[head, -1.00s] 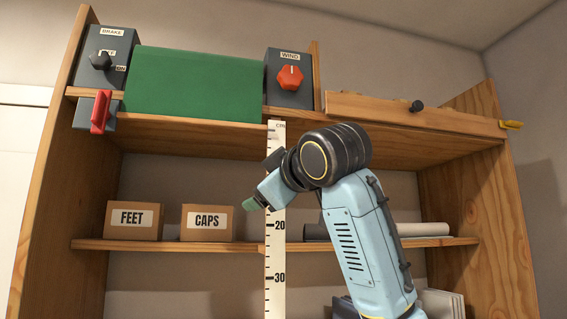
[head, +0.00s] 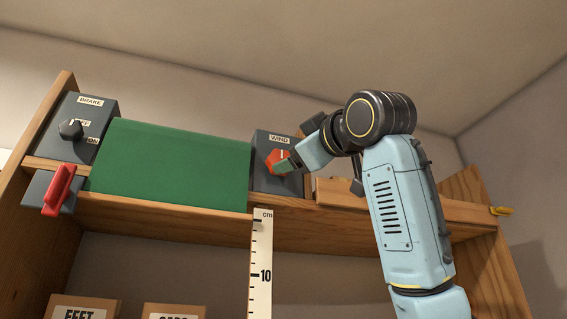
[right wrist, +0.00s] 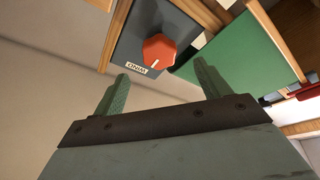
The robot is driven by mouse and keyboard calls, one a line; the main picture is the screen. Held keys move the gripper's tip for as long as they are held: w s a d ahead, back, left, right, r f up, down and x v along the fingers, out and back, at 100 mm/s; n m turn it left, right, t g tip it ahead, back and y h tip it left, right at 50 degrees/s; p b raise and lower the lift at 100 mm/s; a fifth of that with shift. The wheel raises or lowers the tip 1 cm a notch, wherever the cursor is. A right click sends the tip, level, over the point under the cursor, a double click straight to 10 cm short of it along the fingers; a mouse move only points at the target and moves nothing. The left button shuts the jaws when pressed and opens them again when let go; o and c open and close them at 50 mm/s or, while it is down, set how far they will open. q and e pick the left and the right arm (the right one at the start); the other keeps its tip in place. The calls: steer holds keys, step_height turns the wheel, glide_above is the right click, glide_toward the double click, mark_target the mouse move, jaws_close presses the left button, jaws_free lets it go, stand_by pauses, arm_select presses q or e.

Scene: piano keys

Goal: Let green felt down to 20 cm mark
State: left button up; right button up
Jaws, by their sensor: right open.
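The green felt (head: 172,165) hangs at the top left of the cabinet. Its lower edge is at the shelf board, above the ruler's top. The white cm ruler (head: 261,280) hangs below, with its 10 mark visible; the 20 mark is out of view. The red WIND knob (head: 272,157) sits on a dark box right of the felt. My right gripper (head: 286,165) is at this knob, partly covering it. In the right wrist view the gripper (right wrist: 158,76) is open, with the knob (right wrist: 158,50) beyond and between its fingertips; contact is unclear. My left gripper is out of view.
The BRAKE box (head: 75,132) with a black knob (head: 70,129) stands left of the felt. A red lever (head: 58,190) is below it. A wooden drawer front (head: 335,193) lies right of the WIND box, partly behind my arm. Labelled cartons (head: 85,306) show at the bottom.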

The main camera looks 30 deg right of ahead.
mark_target(276, 155)
steer(key=p+x, duration=0.2)
steer(key=x, duration=0.4)
steer(key=shift+w, duration=0.3)
steer(key=c, duration=1)
